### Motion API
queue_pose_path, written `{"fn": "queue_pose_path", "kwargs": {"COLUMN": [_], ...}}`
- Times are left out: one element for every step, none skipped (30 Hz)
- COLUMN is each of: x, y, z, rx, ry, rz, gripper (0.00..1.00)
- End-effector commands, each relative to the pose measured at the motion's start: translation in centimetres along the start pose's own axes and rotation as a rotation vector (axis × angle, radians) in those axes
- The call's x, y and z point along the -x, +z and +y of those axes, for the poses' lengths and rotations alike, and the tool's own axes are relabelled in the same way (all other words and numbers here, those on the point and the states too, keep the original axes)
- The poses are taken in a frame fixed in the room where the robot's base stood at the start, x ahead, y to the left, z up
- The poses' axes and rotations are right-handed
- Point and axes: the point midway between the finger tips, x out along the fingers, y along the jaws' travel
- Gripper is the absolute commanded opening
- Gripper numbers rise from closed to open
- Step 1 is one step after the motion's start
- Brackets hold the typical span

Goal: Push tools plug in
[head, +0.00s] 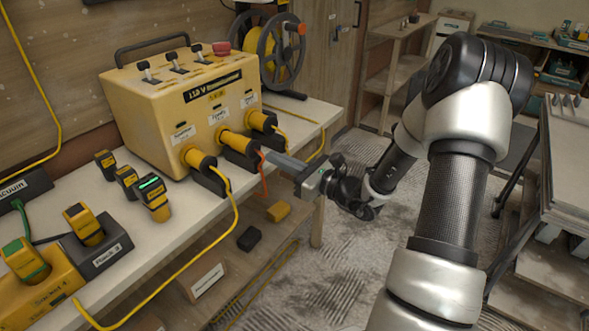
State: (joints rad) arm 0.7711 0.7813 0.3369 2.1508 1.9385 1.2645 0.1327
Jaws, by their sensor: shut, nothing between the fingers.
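A yellow power box (150,110) stands on the bench with three round sockets along its lower front. A left plug (200,161), a middle plug (240,145) and a right plug (263,122) sit at these sockets, each over a black support. The labels above are too small to read surely, so I cannot tell which is the tools plug. An orange cord hangs from the middle plug. My gripper (271,156) is shut and empty, its fingertips close to the rear end of the middle plug; I cannot tell whether they touch. How deep each plug sits is unclear.
Yellow tool batteries (153,197) and chargers (96,241) stand on the bench (160,235) at the left. A yellow cable (233,215) loops from the left plug across the bench. A cable reel (275,50) stands behind the box. Open floor lies right of the bench.

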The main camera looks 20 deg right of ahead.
Motion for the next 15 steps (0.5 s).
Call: {"fn": "queue_pose_path", "kwargs": {"x": [-1.0, -1.5, -2.1, -2.5, -2.8, -3.2, -3.5, -3.7, -3.9, -4.1, -4.2, -4.2, -4.3, -4.3, -4.3], "y": [-0.1, -0.1, -0.1, -0.1, -0.1, -0.1, -0.1, -0.1, 0.0, 0.0, 0.0, 0.0, 0.0, 0.0, 0.0], "z": [0.1, 0.1, 0.1, 0.1, 0.1, 0.0, 0.1, 0.1, 0.1, 0.1, 0.1, 0.1, 0.1, 0.0, 0.0], "rx": [0.002, 0.002, 0.001, 0.002, 0.002, 0.002, 0.002, 0.002, 0.002, 0.002, 0.002, 0.002, 0.002, 0.002, 0.002], "ry": [0.004, 0.003, 0.003, 0.003, 0.003, 0.002, 0.001, 0.002, 0.002, 0.002, 0.002, 0.001, 0.001, 0.001, 0.001], "rz": [-0.001, 0.0, -0.001, -0.001, 0.0, 0.0, 0.0, 0.0, 0.0, 0.0, 0.0, 0.0, 0.001, 0.001, 0.001], "gripper": [0.0, 0.0, 0.0, 0.0, 0.0, 0.0, 0.0, 0.0, 0.0, 0.0, 0.0, 0.0, 0.0, 0.0, 0.0]}}
